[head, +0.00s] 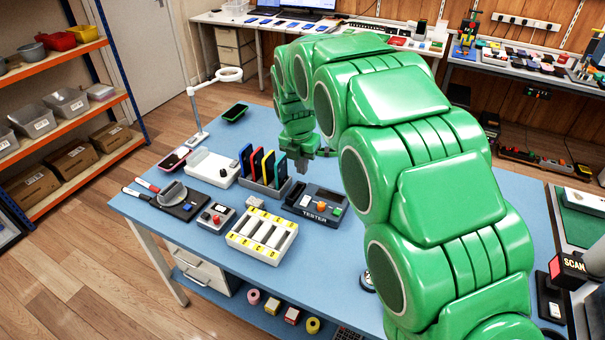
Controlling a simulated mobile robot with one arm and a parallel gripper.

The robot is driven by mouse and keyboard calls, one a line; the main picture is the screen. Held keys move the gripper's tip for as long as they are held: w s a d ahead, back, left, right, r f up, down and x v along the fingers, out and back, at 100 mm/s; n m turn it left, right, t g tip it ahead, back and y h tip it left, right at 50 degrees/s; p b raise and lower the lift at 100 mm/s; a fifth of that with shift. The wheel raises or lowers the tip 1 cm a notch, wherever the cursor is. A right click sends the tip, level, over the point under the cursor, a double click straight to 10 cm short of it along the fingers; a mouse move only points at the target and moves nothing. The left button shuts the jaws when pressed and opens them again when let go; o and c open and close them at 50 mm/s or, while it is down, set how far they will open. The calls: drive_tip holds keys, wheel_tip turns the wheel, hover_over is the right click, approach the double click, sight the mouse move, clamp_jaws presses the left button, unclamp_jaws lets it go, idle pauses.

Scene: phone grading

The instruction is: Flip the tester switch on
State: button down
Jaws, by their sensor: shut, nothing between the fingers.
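The tester (296,201) is a dark box with "TESTER" printed on its front, on the blue table left of my green arm in the head view. A small orange part (321,206) and a small green part (337,211) sit on its top. They are too small for me to tell which is the switch or how it is set. My gripper (301,168) points downward, just beyond the tester and close to the coloured phones in the rack. It looks shut and empty. I cannot tell its exact height above the table.
A rack (262,187) of upright coloured phones stands left of the tester. A white tray (261,237) with several slots lies in front. My arm hides the table's middle.

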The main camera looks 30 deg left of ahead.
sight(307, 198)
drive_tip(key=shift+r, duration=0.15)
drive_tip(key=shift+w+r, duration=0.25)
drive_tip(key=shift+w, duration=0.5)
drive_tip(key=f, duration=0.4)
drive_tip(key=w+f, duration=0.1)
drive_tip(key=f, duration=0.4)
drive_tip(key=w+f, duration=0.1)
drive_tip(key=f, duration=0.4)
drive_tip(key=shift+f, duration=0.2)
idle(0.3)
